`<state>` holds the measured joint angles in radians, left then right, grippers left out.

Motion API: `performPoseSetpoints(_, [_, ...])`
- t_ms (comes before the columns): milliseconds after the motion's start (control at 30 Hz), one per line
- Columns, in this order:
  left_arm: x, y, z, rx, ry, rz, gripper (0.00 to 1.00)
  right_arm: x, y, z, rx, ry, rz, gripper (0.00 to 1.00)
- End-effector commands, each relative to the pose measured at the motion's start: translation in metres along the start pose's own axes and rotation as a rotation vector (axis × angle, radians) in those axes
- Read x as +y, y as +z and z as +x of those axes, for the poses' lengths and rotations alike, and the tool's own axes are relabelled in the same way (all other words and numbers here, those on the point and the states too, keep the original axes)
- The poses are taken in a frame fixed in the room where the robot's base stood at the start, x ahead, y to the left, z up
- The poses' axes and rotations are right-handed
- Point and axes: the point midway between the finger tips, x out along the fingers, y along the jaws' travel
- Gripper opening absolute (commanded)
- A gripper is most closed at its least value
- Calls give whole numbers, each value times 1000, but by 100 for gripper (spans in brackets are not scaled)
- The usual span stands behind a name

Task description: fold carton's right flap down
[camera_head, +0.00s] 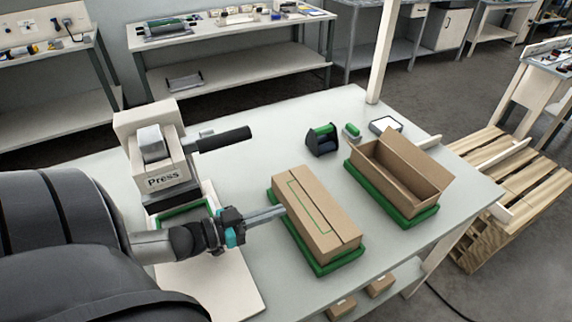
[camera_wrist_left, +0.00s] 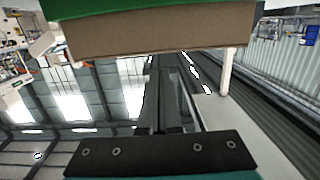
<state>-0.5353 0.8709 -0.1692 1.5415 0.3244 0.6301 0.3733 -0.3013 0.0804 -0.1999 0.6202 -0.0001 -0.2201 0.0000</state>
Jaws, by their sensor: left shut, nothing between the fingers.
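A long brown carton (camera_head: 312,219) lies on a green tray (camera_head: 330,266) in the middle of the table. Its top looks closed, with a green rectangle outline and a lengthwise seam. A second brown carton (camera_head: 402,174) stands open-topped on another green tray (camera_head: 413,221) to the right. My left gripper (camera_head: 281,210) is shut and empty, its tips at the near left side of the closed carton; I cannot tell whether they touch. In the left wrist view, a brown carton side (camera_wrist_left: 155,34) spans the top, just beyond the finger tips (camera_wrist_left: 168,60). My right gripper is not seen.
A press (camera_head: 155,150) with a black handle stands on the left, with a white board before it. A black-and-green tape dispenser (camera_head: 322,140), a green roll (camera_head: 352,132) and a small white-topped box (camera_head: 385,125) are at the back. A wooden pallet (camera_head: 500,180) lies right of the table.

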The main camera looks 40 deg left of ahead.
Motion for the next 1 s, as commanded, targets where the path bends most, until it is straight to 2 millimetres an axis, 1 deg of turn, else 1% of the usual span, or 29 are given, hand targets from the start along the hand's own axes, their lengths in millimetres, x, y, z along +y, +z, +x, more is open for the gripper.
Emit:
performPoseSetpoints(67, [1, -3, -3, -7, 5, -2, 0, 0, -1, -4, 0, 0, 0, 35])
performPoseSetpoints(167, [5, -18, -3, -33, 24, -9, 0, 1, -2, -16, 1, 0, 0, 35])
performPoseSetpoints(267, [7, -36, -3, -81, 38, -13, 0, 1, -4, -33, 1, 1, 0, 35])
performPoseSetpoints(400, [4, -57, -4, -140, 27, -8, 0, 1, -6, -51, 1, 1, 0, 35])
performPoseSetpoints(500, [0, -65, -5, -165, 12, -3, 0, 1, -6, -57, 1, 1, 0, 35])
performPoseSetpoints(633, [-3, -68, -3, -177, 1, 0, 0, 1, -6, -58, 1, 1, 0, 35])
performPoseSetpoints(767, [-3, -65, 6, -176, 0, 0, 0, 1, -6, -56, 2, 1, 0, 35])
performPoseSetpoints(1000, [-4, -60, 33, -174, 1, 2, 0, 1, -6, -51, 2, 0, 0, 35])
